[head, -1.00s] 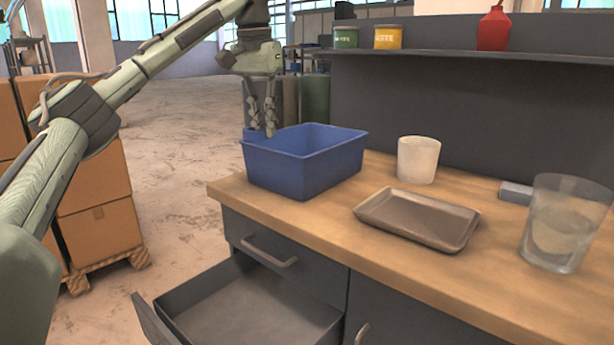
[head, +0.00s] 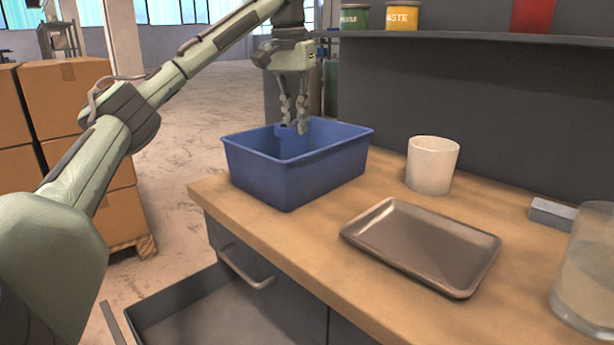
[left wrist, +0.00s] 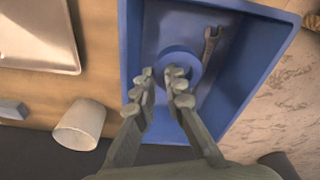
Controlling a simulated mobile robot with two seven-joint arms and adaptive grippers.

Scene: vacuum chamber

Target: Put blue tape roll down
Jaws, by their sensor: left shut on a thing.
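The blue tape roll (head: 286,131) is between the fingers of my left gripper (head: 294,128), which is shut on it. Gripper and roll are over the blue bin (head: 262,172), with the roll's lower part hidden behind the bin's near wall in the head view. In the left wrist view the roll (left wrist: 181,62) shows as a blue ring at the fingertips, against the bin's inside. I cannot tell whether it touches the bin floor. My right gripper is not in view.
A wrench (left wrist: 209,58) lies in the bin. A grey tray (head: 420,245), a white cup (head: 432,165) and a clear glass (head: 588,270) stand on the wooden worktop (head: 300,232). A drawer (head: 190,310) below is open. A shelf (head: 450,38) runs behind.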

